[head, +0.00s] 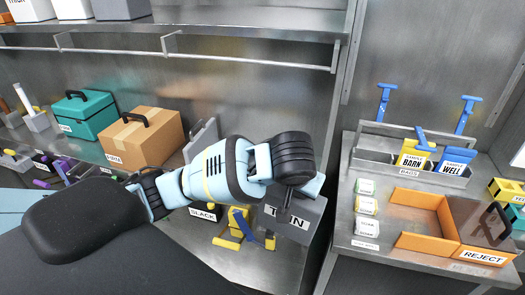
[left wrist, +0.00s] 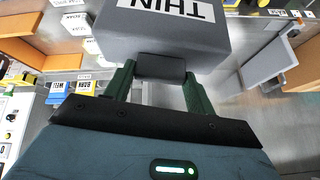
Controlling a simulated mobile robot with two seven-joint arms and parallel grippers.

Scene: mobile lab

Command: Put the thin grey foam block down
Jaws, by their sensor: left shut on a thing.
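The thin grey foam block (head: 300,232) is a dark grey box with a white label, partly covered by my left gripper (head: 287,200) in the head view. In the left wrist view the block (left wrist: 165,42) fills the top middle, its label reading THIN upside down. My left gripper (left wrist: 160,85) is shut on a dark tab at the block's near side. In the head view the block is at the right end of the left counter (head: 262,268). I cannot tell whether it touches the counter. My right gripper is not in view.
Yellow pieces and a blue piece (head: 270,241) lie left of the block, near a BLACK label (head: 203,214). A cardboard box (head: 143,136) and a teal case (head: 85,113) stand further left. The right table holds an orange REJECT tray (head: 425,247) and sample bags (head: 413,154).

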